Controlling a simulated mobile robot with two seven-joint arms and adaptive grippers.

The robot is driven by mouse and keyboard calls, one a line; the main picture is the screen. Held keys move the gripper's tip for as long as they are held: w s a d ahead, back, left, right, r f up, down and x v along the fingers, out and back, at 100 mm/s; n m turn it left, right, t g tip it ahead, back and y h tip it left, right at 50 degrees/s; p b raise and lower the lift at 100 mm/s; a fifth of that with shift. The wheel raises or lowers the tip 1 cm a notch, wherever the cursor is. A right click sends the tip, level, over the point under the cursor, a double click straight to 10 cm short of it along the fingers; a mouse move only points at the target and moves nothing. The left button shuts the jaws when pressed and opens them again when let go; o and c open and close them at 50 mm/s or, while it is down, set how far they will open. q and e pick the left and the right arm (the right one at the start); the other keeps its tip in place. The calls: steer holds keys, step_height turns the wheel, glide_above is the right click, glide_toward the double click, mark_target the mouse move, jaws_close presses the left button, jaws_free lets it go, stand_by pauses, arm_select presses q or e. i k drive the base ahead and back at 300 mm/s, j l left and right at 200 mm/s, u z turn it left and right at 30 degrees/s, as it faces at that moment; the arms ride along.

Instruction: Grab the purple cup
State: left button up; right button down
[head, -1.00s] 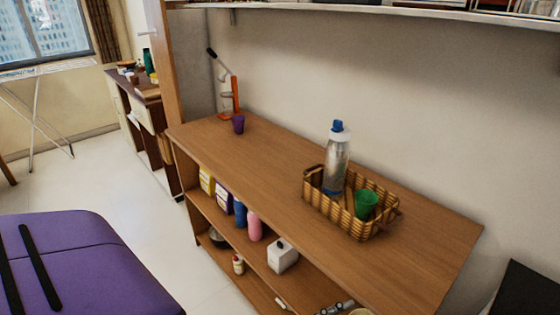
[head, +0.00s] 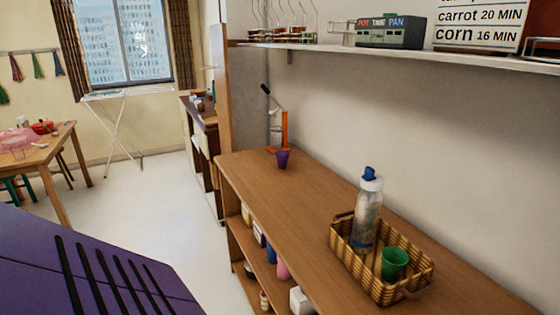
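The purple cup (head: 282,159) is small and stands upright on the far left part of the wooden shelf unit's top (head: 300,205), beside an orange and grey upright device (head: 283,130). Nothing touches the cup from above. Neither of my grippers shows in the head view, so I cannot see whether they are open or shut.
A wicker basket (head: 352,262) with a bottle (head: 367,210) and a green cup (head: 394,264) stands on the right part of the top. A shelf (head: 430,62) overhangs the back. A purple slatted object (head: 90,265) fills the lower left. Floor (head: 165,200) is clear between.

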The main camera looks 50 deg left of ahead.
mark_target(282, 160)
steer(key=u, duration=1.65)
